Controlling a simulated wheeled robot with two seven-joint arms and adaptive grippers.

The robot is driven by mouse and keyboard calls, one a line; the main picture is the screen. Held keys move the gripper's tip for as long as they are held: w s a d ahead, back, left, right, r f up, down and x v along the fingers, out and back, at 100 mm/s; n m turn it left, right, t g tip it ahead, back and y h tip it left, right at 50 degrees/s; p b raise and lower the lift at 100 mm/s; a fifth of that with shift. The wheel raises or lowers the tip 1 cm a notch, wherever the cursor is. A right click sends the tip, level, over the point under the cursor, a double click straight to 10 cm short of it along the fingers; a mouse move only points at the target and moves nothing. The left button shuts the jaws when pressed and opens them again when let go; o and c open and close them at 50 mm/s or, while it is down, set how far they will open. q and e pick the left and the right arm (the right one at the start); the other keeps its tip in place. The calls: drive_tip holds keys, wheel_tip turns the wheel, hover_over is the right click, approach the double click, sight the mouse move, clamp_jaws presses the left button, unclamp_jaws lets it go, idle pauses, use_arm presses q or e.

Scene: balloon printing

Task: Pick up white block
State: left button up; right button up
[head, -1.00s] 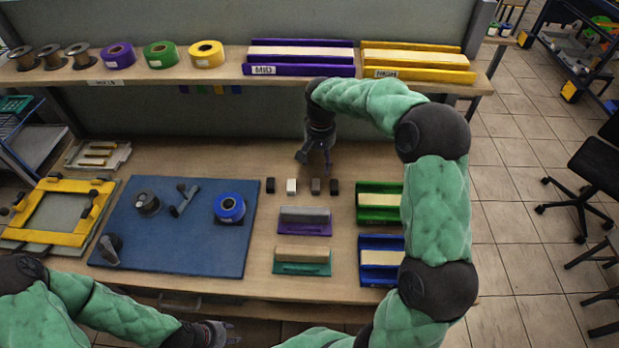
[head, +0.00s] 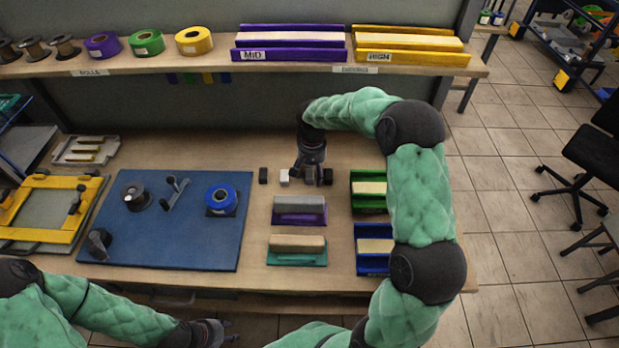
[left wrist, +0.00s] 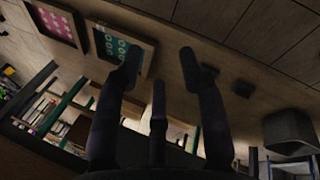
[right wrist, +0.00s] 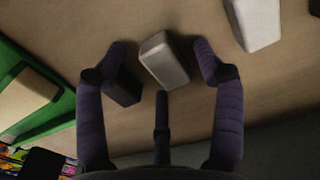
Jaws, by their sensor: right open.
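The white block (head: 284,177) stands on the table in a row of small blocks; it also shows at the upper right of the right wrist view (right wrist: 252,22). My right gripper (head: 309,176) is open, low over the row, just right of the white block. In the right wrist view, a grey block (right wrist: 163,60) lies between the spread fingers of my right gripper (right wrist: 160,65), and the white block lies outside them. A dark block (right wrist: 122,88) is partly hidden by the left finger. My left gripper (left wrist: 160,65) is open and empty, near the table's front edge in the head view (head: 218,332).
A black block (head: 263,175) stands left of the white one. Purple (head: 300,217) and teal (head: 297,259) holders lie in front. Green (head: 369,205) and blue (head: 358,269) holders stand right. A blue board (head: 160,240) lies left.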

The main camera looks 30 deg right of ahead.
drive_tip(key=shift+r, duration=0.1)
drive_tip(key=c, duration=1.2)
drive_tip(key=shift+o, duration=0.2)
drive_tip(key=shift+r, duration=0.1)
